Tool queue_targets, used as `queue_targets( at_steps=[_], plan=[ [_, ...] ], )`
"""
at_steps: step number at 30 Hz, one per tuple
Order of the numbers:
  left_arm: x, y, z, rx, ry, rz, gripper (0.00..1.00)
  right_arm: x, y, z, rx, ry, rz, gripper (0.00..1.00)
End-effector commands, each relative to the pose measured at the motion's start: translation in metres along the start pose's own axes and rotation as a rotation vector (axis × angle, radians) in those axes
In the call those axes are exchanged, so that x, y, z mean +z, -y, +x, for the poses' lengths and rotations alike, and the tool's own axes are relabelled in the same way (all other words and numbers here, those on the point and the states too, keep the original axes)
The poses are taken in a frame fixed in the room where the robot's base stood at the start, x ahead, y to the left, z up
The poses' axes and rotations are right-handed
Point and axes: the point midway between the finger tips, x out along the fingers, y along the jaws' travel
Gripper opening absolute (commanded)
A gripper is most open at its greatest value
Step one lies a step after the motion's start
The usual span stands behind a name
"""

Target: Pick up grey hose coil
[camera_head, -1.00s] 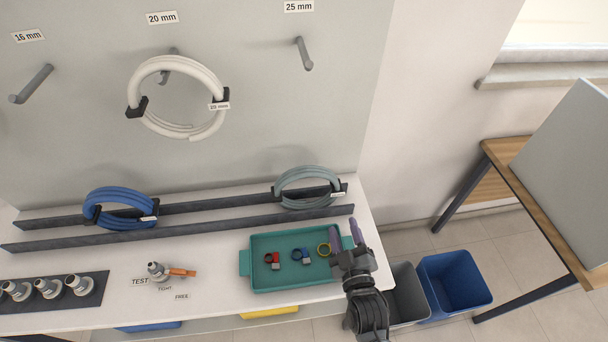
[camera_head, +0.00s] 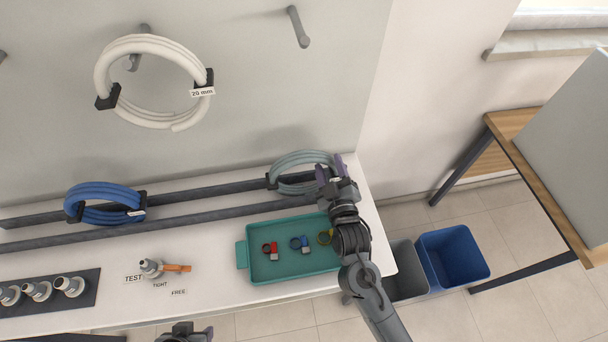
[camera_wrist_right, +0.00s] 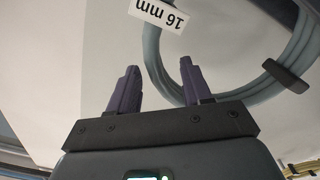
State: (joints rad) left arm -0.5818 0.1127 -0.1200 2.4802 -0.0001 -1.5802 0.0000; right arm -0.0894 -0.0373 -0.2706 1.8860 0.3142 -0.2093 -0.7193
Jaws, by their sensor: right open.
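The grey hose coil (camera_head: 295,187) stands in the rails at the back right of the white bench. My right gripper (camera_head: 331,170) is at the coil's right side and hides part of it. In the right wrist view the jaws (camera_wrist_right: 157,68) are open and empty. The coil (camera_wrist_right: 152,52) passes beyond the fingertips there, with its "16 mm" tag above them and a black clip at the right. I cannot tell whether a finger touches it. My left gripper (camera_head: 185,332) shows only in part at the bottom edge, its jaws unclear.
A blue coil (camera_head: 105,190) stands in the rails at the left. A white coil (camera_head: 102,72) hangs on a wall peg; another peg (camera_head: 298,27) is empty. A teal tray (camera_head: 243,256) with small clamps lies below my right gripper. Bins (camera_head: 453,253) stand right of the bench.

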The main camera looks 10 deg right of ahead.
Motion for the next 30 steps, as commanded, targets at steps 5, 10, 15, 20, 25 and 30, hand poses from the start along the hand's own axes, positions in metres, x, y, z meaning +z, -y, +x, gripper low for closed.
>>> queue_targets(
  at_steps=[5, 10, 15, 20, 25, 30],
  plan=[
    [0.002, 0.000, 0.007, -0.002, 0.000, 0.003, 0.43, 0.001, -0.002, 0.023, 0.003, 0.000, 0.001, 0.49],
    [0.003, 0.002, 0.010, -0.006, 0.000, 0.008, 0.43, 0.001, -0.002, 0.041, 0.001, 0.000, 0.000, 0.49],
    [0.003, 0.003, 0.011, -0.010, 0.000, 0.012, 0.43, 0.000, -0.003, 0.046, 0.001, 0.000, 0.000, 0.49],
    [0.003, 0.003, 0.010, -0.010, 0.000, 0.012, 0.43, 0.000, -0.003, 0.046, 0.000, 0.000, 0.000, 0.49],
    [0.003, 0.002, 0.010, -0.008, 0.000, 0.010, 0.43, 0.000, -0.003, 0.046, 0.000, 0.000, 0.000, 0.23],
    [0.003, 0.001, 0.010, -0.004, -0.001, 0.005, 0.43, 0.000, -0.003, 0.046, 0.001, 0.000, 0.000, 0.00]
  ],
)
